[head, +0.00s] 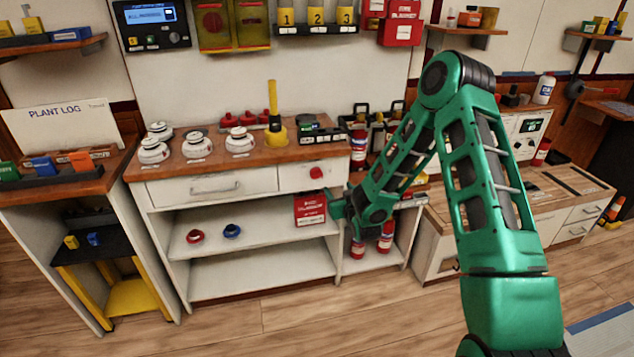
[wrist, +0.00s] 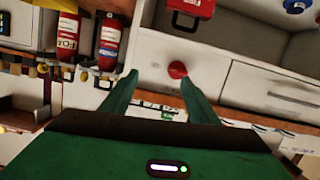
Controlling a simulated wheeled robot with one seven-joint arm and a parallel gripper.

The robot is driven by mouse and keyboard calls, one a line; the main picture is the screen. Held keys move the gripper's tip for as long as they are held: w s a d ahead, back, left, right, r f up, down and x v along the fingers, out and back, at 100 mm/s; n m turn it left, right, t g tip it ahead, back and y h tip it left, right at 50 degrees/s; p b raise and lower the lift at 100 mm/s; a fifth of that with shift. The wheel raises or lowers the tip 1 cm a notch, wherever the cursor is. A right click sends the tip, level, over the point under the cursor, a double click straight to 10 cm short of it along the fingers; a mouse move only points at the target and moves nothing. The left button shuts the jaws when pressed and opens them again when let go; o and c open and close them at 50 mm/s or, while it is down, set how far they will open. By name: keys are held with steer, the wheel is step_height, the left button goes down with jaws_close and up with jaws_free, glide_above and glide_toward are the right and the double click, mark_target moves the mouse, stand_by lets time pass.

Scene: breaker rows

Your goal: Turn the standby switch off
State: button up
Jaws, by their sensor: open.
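No label reading "standby" is legible, so I cannot tell for certain which control is the standby switch. A round red knob (head: 316,172) sits on the white cabinet front, right of the drawer handle. The red knob also shows in the wrist view (wrist: 177,69), near the tip of the right finger. My gripper (wrist: 158,80) is open and empty, its two green fingers apart and pointing toward the cabinet front. In the head view my gripper (head: 338,207) is low, right of and below the knob. Whether a finger touches the knob is unclear.
A red labelled box (head: 310,208) is close beside my gripper. Red extinguishers (head: 386,238) stand in the right-hand bay. White domed devices (head: 240,141) and a yellow post (head: 274,105) stand on the counter. A control panel with a screen (head: 151,16) hangs above.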

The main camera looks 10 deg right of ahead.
mark_target(317, 177)
steer(key=a+f+t, duration=0.2)
steer(key=a+t, duration=0.1)
steer(key=a, duration=0.1)
steer(key=shift+m, duration=0.4)
steer(key=w, duration=1)
steer(key=shift+w+a+r, duration=0.15)
steer(key=shift+w+a, duration=0.1)
steer(key=shift+w, duration=0.05)
steer(key=shift+c, duration=0.6)
steer(key=c, duration=0.9)
steer(key=shift+a, duration=0.25)
steer(key=shift+d, duration=0.15)
